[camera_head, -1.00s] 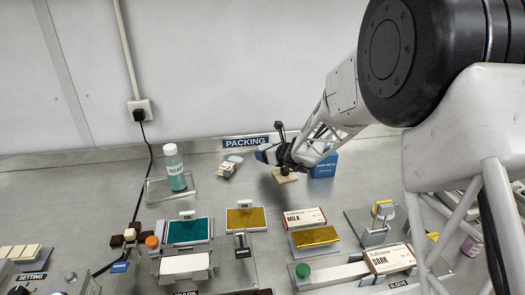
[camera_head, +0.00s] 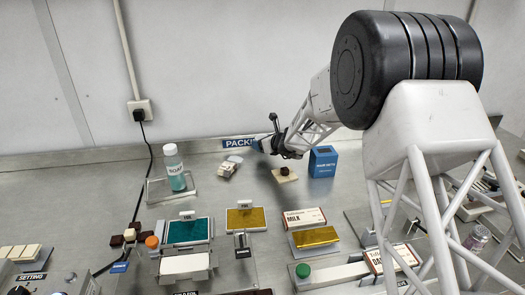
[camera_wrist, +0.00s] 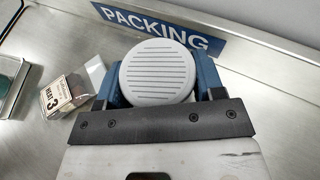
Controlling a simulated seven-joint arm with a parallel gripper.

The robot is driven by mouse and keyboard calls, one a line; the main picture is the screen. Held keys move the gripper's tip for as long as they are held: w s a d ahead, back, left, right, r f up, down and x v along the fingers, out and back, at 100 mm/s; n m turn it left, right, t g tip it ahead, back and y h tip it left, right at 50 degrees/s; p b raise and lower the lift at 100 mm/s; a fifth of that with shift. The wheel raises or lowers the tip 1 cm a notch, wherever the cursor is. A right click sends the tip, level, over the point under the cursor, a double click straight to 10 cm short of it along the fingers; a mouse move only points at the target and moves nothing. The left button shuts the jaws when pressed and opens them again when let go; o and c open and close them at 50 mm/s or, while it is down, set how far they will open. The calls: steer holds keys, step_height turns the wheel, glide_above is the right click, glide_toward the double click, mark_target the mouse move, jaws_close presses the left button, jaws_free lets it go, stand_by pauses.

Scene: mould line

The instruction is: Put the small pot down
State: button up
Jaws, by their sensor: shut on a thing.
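In the wrist view, a round, pale grey, ribbed top (camera_wrist: 157,75), which I take to be the small pot, sits between the blue fingers of my gripper (camera_wrist: 158,62). My gripper is shut on it. The pot's sides and underside are hidden. In the head view my gripper (camera_head: 263,145) is in front of the PACKING sign (camera_head: 236,143) at the back of the steel bench. The pot cannot be made out there. Whether it touches the bench cannot be told.
A small box (camera_wrist: 62,103) marked 3 lies left of my gripper in the wrist view. Bare bench lies in front.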

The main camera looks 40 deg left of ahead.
steer(key=shift+f, duration=1.7)
steer(key=shift+f, duration=0.15)
steer(key=o, duration=1)
steer(key=shift+r, duration=0.2)
steer(key=shift+s+d+r, duration=0.1)
steer(key=shift+d+r, duration=0.05)
steer(key=shift+d, duration=0.25)
steer(key=shift+v, duration=5.55)
